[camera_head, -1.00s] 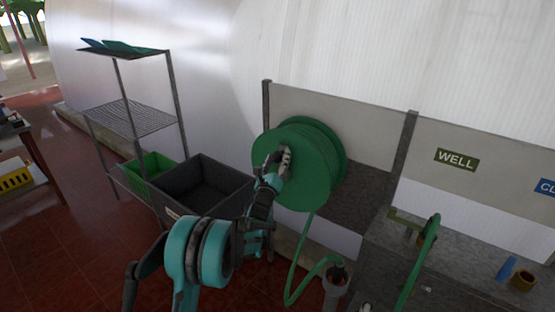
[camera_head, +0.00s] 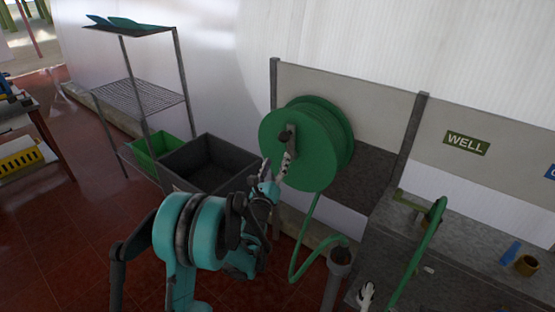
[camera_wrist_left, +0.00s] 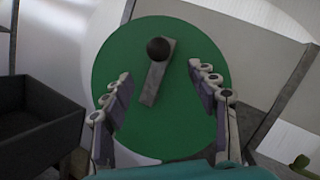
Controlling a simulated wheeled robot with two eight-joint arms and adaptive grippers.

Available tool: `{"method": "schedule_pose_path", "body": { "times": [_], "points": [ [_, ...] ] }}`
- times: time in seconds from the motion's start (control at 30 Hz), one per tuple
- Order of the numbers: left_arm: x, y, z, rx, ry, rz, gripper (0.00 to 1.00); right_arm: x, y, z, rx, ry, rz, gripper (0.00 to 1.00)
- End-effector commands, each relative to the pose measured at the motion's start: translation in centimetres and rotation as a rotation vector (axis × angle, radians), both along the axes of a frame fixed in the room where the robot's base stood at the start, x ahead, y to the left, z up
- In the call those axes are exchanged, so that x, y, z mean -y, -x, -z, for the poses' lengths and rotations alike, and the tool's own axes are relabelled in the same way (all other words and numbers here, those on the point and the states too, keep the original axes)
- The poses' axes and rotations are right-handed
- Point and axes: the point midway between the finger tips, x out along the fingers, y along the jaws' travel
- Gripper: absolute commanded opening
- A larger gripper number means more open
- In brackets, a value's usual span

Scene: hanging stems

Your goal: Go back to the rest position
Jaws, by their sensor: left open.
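My left gripper (camera_head: 278,172) is open and empty in front of the lower part of the green hose reel (camera_head: 305,158). In the left wrist view its two fingers (camera_wrist_left: 159,74) stand wide apart, with the reel's green face (camera_wrist_left: 170,122) behind them. The reel's grey crank and dark knob (camera_wrist_left: 158,49) show between and beyond the fingertips, apart from them. In the head view the knob (camera_head: 287,136) is uncovered, above the fingers. Part of my right gripper (camera_head: 366,295) shows at the bottom edge; its jaws cannot be made out.
A dark grey bin (camera_head: 208,165) and a green crate (camera_head: 152,150) stand left of the reel, by a wire shelf (camera_head: 140,97). A green hose (camera_head: 301,245) hangs below the reel. A grey bench (camera_head: 440,250) with a "WELL" sign (camera_head: 466,143) above it is on the right.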

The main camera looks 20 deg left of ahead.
Motion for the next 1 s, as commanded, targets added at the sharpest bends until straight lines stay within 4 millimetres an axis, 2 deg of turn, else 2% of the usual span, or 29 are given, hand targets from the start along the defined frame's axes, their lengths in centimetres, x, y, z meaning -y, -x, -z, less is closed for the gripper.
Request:
{"method": "schedule_pose_path", "body": {
  "times": [0.37,0.47,0.57,0.77,0.87,1.0],
  "points": [
    [0.0,0.1,-0.3,-0.013,0.033,0.003,0.59,0.0,0.0,0.0,0.0,0.0,0.0,0.4],
    [0.0,0.6,-1.1,-0.059,0.153,0.011,0.59,0.0,0.0,0.0,0.0,0.0,0.0,0.4],
    [0.0,2.0,-2.0,-0.14,0.378,0.015,0.59,0.0,0.0,0.0,0.0,0.0,0.0,0.4],
    [0.7,7.6,-2.6,-0.314,0.941,-0.043,0.59,0.0,0.0,0.0,0.0,0.0,0.0,0.4],
    [1.3,11.4,-2.1,-0.384,1.223,-0.11,0.59,0.0,0.0,0.0,0.0,0.0,0.0,0.4],
    [2.4,17.7,-0.5,-0.453,1.607,-0.25,0.59,0.0,0.0,0.0,0.0,0.0,0.0,0.4]
  ]
}}
